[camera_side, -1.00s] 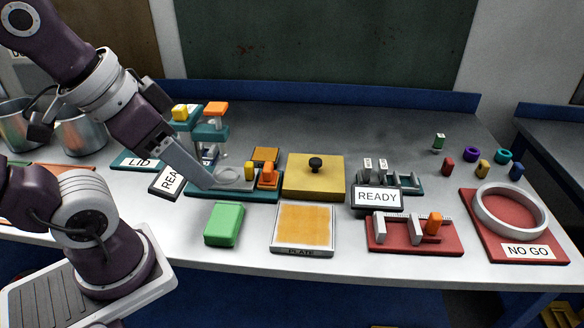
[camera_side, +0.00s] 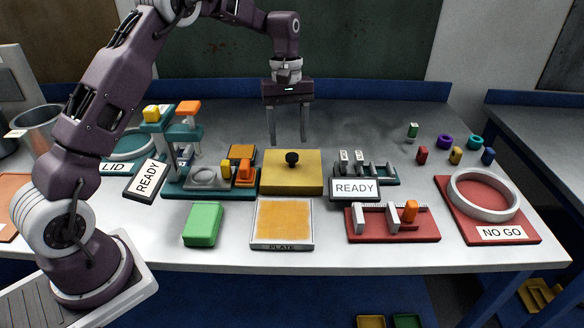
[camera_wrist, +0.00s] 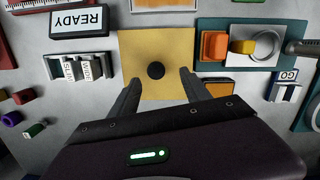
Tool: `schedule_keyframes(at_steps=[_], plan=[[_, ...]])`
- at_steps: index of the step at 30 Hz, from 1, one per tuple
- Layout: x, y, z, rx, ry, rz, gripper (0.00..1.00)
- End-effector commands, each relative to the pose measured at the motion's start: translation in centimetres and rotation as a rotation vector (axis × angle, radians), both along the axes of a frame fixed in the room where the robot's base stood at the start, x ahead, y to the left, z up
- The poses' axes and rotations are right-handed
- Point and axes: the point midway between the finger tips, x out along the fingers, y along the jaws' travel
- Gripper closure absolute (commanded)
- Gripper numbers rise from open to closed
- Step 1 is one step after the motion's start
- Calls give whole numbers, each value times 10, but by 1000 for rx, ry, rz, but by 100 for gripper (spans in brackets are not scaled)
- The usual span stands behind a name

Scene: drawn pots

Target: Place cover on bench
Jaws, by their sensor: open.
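A yellow square cover (camera_side: 275,178) with a black round knob (camera_side: 292,158) sits in the middle of the bench (camera_side: 375,125), on what looks like a yellow box. Whether the cover and the body below are separate pieces I cannot tell. In the wrist view the cover (camera_wrist: 182,48) shows from above with the knob (camera_wrist: 156,71) at its middle. My gripper (camera_side: 289,138) points down above and slightly behind the knob, apart from it. It is open and empty. In the wrist view the fingertips of my gripper (camera_wrist: 160,76) appear on either side of the knob.
A teal fixture (camera_side: 212,188) stands left of the cover, and a READY sign (camera_side: 355,189) with a slotted rack stands right. In front are an orange plate (camera_side: 283,222), a green block (camera_side: 203,223) and a red rack (camera_side: 392,229). A NO GO pad (camera_side: 505,233) holds a ring.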

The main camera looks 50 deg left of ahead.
Motion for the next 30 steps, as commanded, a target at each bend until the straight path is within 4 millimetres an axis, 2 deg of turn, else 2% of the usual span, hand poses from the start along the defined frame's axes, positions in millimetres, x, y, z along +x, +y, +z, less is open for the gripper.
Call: schedule_keyframes(at_steps=[6,9,16,17,24,25,30], plan=[[4,-7,-39,0,3,-3,45],[3,-9,-52,0,2,-4,45],[3,-9,-54,0,-1,-5,45],[3,-9,-54,0,-1,-5,48],[3,-9,-54,0,-1,-5,96],[3,-9,-54,0,-1,-5,100],[3,-9,-54,1,-2,-5,100]])
